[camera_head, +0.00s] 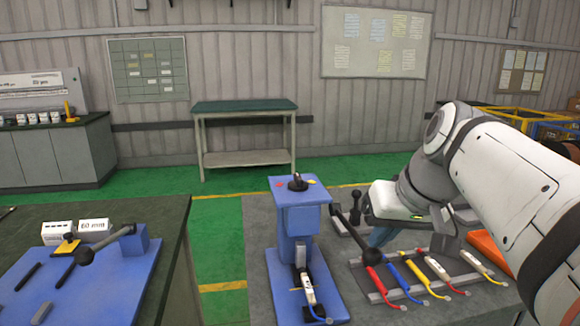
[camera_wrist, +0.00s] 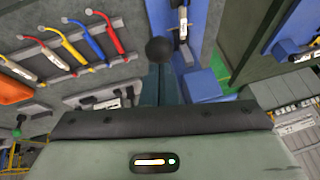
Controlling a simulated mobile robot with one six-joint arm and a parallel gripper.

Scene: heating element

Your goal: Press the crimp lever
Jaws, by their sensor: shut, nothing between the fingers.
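The blue crimp press (camera_head: 302,220) stands on the grey bench. In the wrist view the knob (camera_wrist: 158,50) shows at the tip of my gripper (camera_wrist: 166,70), which is shut and empty. A white-bodied element (camera_head: 308,288) sits at the foot of the press.
Several coloured-lead elements (camera_head: 426,278) lie in a rack right of the lever. An orange tray (camera_head: 488,246) is farther right. The left bench holds a blue plate (camera_head: 50,290) with another ball-ended lever (camera_head: 105,246). A floor gap separates the benches.

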